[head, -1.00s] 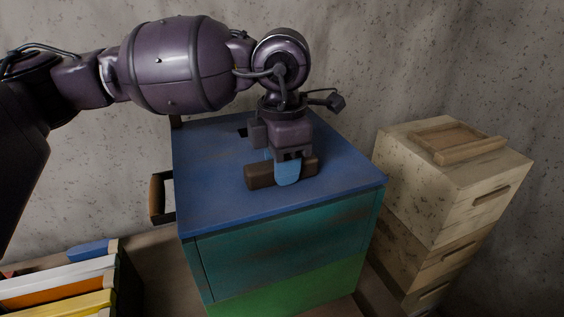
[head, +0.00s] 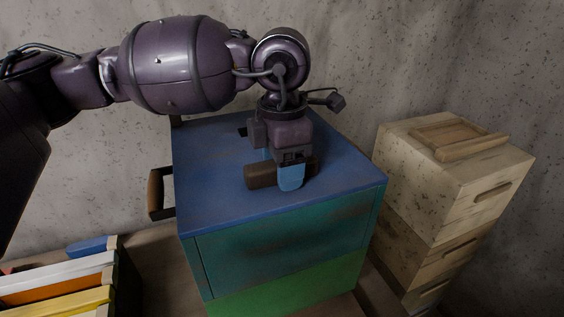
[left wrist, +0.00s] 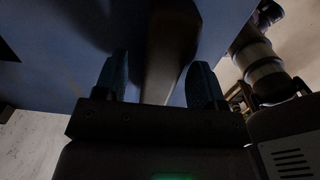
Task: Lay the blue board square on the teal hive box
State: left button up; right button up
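The blue board (head: 218,184) lies flat on top of the teal hive box (head: 290,242). Its front and side edges look about parallel to the box walls and close to flush; the far edge is partly behind my arm. A brown bar handle (head: 261,175) stands on the board's top. My left gripper (head: 278,166) points down over this handle, one blue finger on each side. In the left wrist view the fingers stand apart with the handle (left wrist: 168,45) between them and a gap beside the left finger. My right gripper is not in view.
A green box (head: 290,290) is under the teal one. A stack of pale wooden boxes (head: 440,195) stands close on the right. A crate of coloured frames (head: 60,285) is at the lower left. A speckled wall (head: 420,60) is behind.

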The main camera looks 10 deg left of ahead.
pick_arm(q)
notch_tip(320, 180, up, 11)
dwell(0.7)
